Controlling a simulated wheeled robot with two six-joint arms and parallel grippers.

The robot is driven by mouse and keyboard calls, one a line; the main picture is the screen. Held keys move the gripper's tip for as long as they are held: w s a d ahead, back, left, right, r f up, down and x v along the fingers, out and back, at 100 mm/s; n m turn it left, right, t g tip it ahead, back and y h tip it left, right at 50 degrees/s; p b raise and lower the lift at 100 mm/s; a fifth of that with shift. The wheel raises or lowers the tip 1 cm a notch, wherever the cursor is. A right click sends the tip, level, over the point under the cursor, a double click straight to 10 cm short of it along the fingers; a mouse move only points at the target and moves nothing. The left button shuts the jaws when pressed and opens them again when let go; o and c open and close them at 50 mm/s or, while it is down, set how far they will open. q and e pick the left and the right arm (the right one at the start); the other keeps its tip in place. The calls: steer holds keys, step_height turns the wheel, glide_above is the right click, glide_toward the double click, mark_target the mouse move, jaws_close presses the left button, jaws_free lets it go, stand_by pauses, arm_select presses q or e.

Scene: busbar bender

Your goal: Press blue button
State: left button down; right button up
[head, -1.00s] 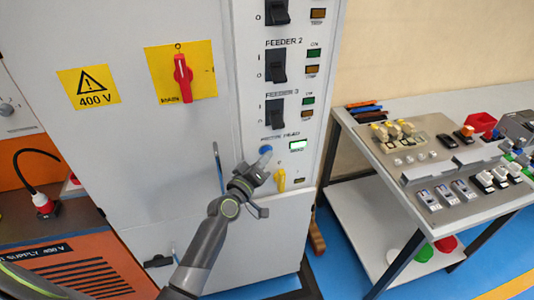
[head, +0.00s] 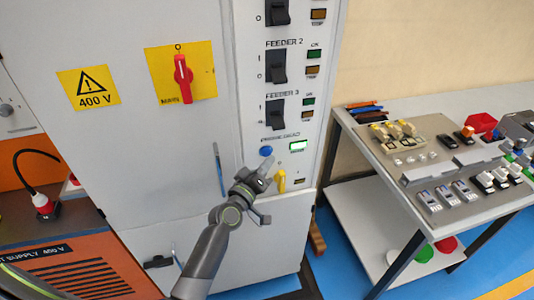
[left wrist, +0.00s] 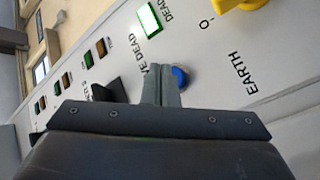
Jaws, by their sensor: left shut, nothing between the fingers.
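The blue button (head: 266,151) is on the grey cabinet's right-hand panel, beside a lit green indicator (head: 299,146). My left gripper (head: 268,161) is shut and empty, its fingertips just below the button in the head view. In the left wrist view the shut fingers (left wrist: 162,72) point at the panel, and the blue button (left wrist: 181,77) shows right beside the fingertips, partly hidden by them. A small gap between fingertips and button shows in the head view. My right gripper is not in view.
A yellow earth knob (head: 281,180) sits just below and right of the button. Black feeder switches (head: 276,112) are above, and a red main switch (head: 183,78) is at upper left. A table (head: 345,122) with parts stands at the right.

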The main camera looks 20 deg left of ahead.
arm_select(q)
steer(key=shift+s+d, duration=0.7)
steer(key=shift+s, duration=0.3)
steer(key=shift+s+d, duration=0.65)
steer(key=shift+s, duration=0.35)
